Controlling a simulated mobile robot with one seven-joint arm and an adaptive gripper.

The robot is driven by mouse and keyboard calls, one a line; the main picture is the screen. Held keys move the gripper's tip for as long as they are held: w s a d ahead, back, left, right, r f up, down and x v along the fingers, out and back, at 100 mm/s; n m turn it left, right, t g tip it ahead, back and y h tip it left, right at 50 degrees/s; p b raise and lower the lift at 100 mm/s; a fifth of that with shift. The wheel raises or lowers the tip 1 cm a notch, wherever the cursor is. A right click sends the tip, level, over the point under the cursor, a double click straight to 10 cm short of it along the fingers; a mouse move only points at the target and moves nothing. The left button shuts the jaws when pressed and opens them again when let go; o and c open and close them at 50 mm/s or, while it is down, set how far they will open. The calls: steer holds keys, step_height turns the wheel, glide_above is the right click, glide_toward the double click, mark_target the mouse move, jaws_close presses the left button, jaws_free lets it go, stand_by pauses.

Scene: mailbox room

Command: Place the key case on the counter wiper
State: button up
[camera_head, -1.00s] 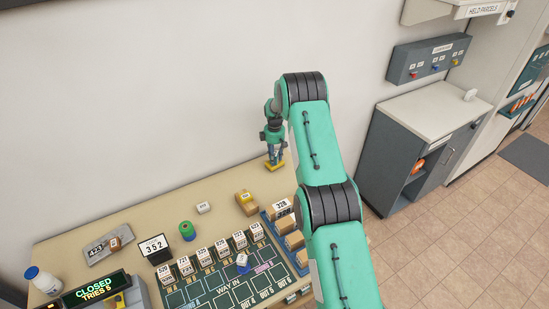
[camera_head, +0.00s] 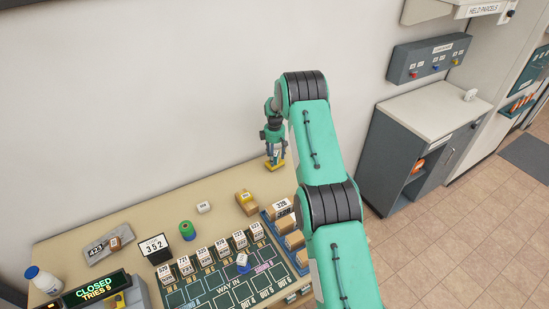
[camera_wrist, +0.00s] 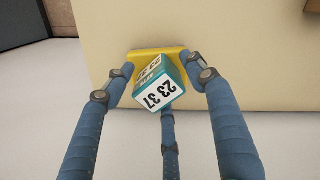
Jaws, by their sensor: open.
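The key case is a small teal block with white labels marked "23 37" (camera_wrist: 158,92). In the wrist view it sits over the yellow counter wiper (camera_wrist: 142,54) and looks turned at an angle to it. It appears to rest on the wiper; the contact itself is hidden. My gripper (camera_wrist: 160,82) is open, its blue fingers spread around the key case with gaps showing. In the head view my gripper (camera_head: 274,150) points down at the counter's far end, and the yellow wiper (camera_head: 275,166) shows below it.
The counter (camera_head: 215,187) is bare around the wiper. Nearer stand a cardboard box (camera_head: 246,203), a green roll (camera_head: 187,231), a small white block (camera_head: 204,207) and a number sign (camera_head: 155,249). A dark sorting board (camera_head: 225,285) with several numbered blocks lies in front. The wall is close behind.

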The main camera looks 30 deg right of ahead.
mark_target(275, 153)
step_height(275, 153, up, 12)
steer(key=shift+f, duration=0.2)
stand_by(0.4)
stand_by(0.5)
